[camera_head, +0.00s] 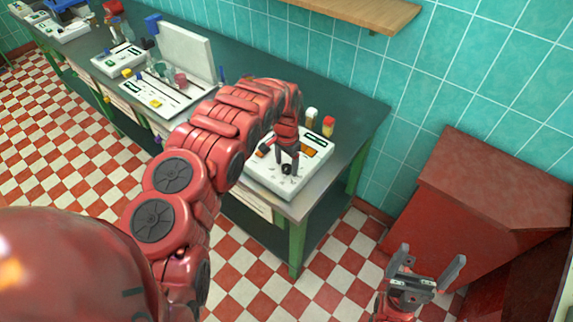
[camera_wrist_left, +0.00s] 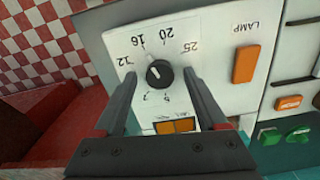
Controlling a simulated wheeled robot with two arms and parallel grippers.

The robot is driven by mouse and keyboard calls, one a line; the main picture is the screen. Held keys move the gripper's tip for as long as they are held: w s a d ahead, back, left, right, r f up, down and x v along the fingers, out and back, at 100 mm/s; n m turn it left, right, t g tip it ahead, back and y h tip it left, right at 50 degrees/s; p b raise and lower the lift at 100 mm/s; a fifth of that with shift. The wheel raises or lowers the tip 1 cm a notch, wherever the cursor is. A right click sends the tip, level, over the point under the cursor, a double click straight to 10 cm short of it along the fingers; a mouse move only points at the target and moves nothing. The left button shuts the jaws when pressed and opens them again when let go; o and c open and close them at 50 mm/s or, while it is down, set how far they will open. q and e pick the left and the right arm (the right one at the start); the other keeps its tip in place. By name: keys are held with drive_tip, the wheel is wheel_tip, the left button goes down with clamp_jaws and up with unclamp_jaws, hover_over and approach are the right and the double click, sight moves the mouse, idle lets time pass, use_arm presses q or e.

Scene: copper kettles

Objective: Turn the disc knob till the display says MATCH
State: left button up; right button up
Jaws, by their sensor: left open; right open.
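The black disc knob (camera_wrist_left: 159,73) sits on a white panel, ringed by printed numbers such as 12, 16, 20 and 25. Its white mark is on the upper left of its face in the left wrist view. My left gripper (camera_head: 287,160) is open, with one finger on each side of the knob; I cannot tell whether they touch it. In the head view the knob (camera_head: 287,169) is small, below the fingers. A small two-part orange window (camera_wrist_left: 175,126), perhaps the display, shows no readable word. My right gripper (camera_head: 425,270) is open and empty, over the floor.
An orange LAMP switch (camera_wrist_left: 246,63) is on the same panel. A white-capped and a red-capped jar (camera_head: 328,126) stand behind the panel box. Other devices line the green bench (camera_head: 345,100) to the left. A red cabinet (camera_head: 480,190) stands right of the bench, across a floor gap.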

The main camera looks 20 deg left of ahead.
sight(287, 167)
use_arm(q)
wheel_tip(287, 167, up, 6)
drive_tip(key=shift+f+b, duration=0.25)
drive_tip(key=shift+b, duration=0.55)
wheel_tip(287, 167, up, 11)
drive_tip(key=p, duration=0.7)
drive_tip(key=shift+r, duration=0.2)
